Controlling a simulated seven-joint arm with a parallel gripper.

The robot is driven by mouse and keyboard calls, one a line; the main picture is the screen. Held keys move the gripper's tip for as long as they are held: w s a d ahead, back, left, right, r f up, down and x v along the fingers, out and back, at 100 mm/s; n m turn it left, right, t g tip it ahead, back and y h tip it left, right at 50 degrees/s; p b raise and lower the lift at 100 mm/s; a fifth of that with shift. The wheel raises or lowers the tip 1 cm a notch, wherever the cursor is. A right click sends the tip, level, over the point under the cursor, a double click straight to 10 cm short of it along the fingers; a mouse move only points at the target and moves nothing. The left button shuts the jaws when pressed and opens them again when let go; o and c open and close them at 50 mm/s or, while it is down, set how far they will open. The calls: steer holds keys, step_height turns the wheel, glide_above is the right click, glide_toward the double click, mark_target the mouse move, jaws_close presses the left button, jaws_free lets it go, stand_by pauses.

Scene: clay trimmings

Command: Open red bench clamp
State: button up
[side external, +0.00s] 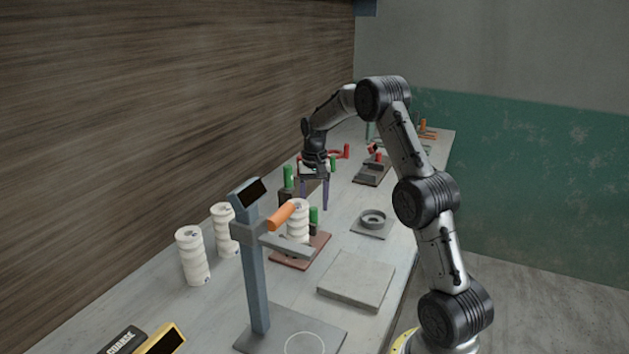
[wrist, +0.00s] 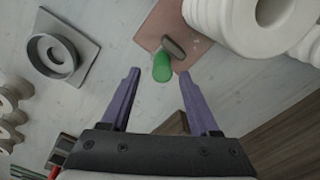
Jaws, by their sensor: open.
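My gripper (side external: 314,196) has purple fingers pointing down over the bench and is open and empty. In the wrist view its spread fingertips (wrist: 158,72) lie either side of a green upright handle (wrist: 162,67), apart from it in the picture; I cannot tell the height gap. That handle (side external: 314,216) stands beside a white stack on a reddish-brown base plate (side external: 290,264). A dark fixture (side external: 369,173) with a red tip (side external: 378,157) and a red curved piece (side external: 335,154) stand farther back. I cannot tell which of these is the red bench clamp.
White ribbed stacks (side external: 193,257) stand along the wall side. A round ring on a square plate (side external: 373,218) and a flat grey slab (side external: 356,280) lie to the right. Bare bench shows between them.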

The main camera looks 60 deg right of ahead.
mark_target(314, 207)
step_height(314, 207, up, 12)
stand_by(0.4)
